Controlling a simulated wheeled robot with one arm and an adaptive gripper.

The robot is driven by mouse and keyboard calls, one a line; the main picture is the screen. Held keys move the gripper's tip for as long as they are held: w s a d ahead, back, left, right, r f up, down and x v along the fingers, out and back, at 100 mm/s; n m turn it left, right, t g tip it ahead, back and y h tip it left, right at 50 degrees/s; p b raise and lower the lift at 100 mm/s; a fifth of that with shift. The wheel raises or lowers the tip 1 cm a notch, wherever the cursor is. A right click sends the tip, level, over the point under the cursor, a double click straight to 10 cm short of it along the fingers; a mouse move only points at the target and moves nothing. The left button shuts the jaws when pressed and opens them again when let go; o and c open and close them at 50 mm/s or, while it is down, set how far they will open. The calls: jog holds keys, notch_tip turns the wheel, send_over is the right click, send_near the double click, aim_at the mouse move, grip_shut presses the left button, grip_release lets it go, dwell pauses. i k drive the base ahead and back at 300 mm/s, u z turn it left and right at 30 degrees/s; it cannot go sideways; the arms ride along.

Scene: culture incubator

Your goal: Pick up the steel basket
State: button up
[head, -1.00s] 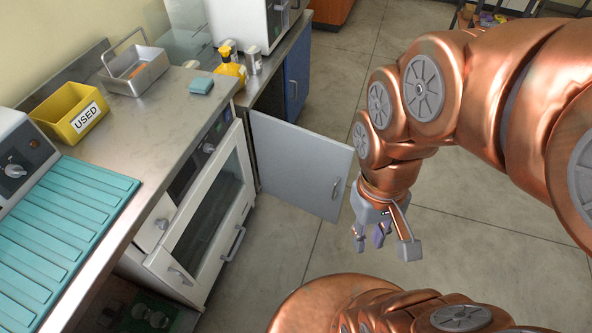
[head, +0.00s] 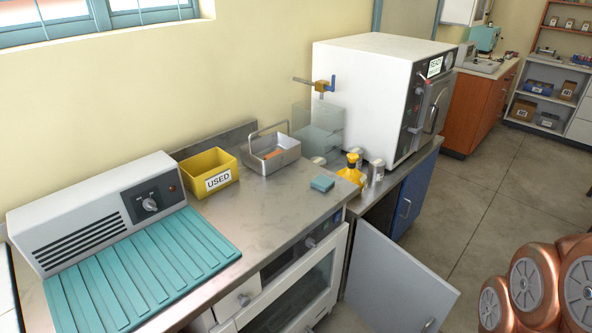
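The steel basket (head: 283,161) stands upright on the steel counter in the head view, near the wall. It is a shallow rectangular metal tray with a raised loop handle (head: 269,129) and holds a small orange-brown item (head: 273,153). My gripper is out of this view. Only copper-coloured links of my arm show at the lower right, well away from the basket.
A yellow bin marked USED (head: 207,174) stands left of the basket, a blue sponge (head: 322,183) and yellow bottle (head: 352,171) to its right. The white incubator (head: 378,95) is behind. An open grey cabinet door (head: 395,275) juts out below the counter.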

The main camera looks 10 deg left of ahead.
aim_at(271, 143)
jog(key=u, duration=1.15)
jog(key=i, duration=1.1)
jog(key=u, duration=0.55)
